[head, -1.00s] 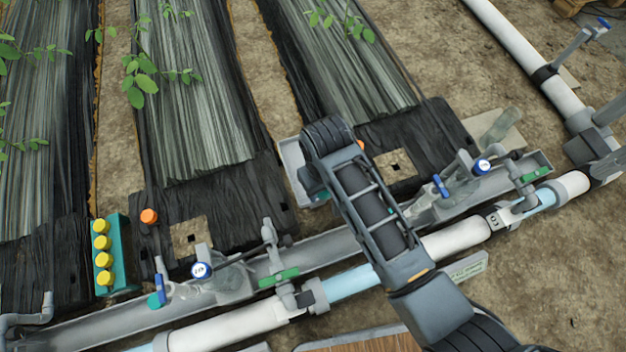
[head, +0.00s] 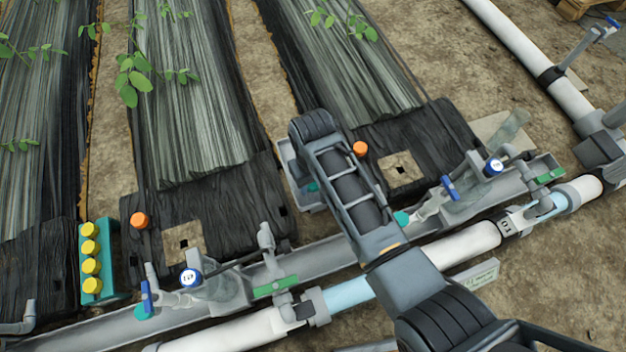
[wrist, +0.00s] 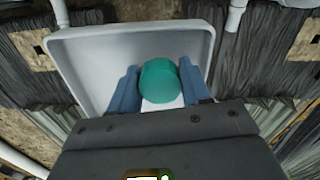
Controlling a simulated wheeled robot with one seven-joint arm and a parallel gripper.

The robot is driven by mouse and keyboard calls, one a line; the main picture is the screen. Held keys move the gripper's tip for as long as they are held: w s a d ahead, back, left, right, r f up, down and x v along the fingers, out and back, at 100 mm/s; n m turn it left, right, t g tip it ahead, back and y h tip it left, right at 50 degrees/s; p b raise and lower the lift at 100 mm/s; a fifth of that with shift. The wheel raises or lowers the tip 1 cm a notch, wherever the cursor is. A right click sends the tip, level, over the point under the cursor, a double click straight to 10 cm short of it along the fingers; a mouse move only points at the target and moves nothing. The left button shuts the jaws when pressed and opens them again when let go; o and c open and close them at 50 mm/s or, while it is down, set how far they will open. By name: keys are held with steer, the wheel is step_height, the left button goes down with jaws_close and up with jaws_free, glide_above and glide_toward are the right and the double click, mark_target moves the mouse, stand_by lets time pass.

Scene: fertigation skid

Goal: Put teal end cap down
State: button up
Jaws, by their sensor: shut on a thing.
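The teal end cap (wrist: 159,81) is between the blue fingers of my gripper (wrist: 158,88) in the wrist view; the gripper is shut on it. Cap and fingers show over the inside of a pale grey tray (wrist: 85,62). I cannot tell whether the cap touches the tray floor. In the head view my arm hides most of the gripper; a bit of teal (head: 312,186) shows beside the arm, over the tray (head: 287,160).
Other teal caps show near the right valve (head: 401,218) and the left valve (head: 143,311). Orange caps (head: 139,220) stand upright on the black sheeting. A teal rack (head: 108,262) with several yellow caps stands left. A grey trough (head: 335,250) and white pipe (head: 470,243) run below my arm.

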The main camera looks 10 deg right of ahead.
steer(key=shift+f, duration=0.6)
steer(key=o, duration=1)
steer(key=shift+s+f, duration=0.15)
steer(key=shift+o, duration=0.2)
steer(key=shift+d+f+b, duration=0.1)
steer(key=shift+b, duration=0.2)
steer(key=shift+d, duration=0.15)
step_height(320, 180, up, 14)
steer(key=p, duration=0.5)
steer(key=shift+a+f+p, duration=0.15)
steer(key=shift+a+p, duration=0.1)
steer(key=shift+p, duration=0.15)
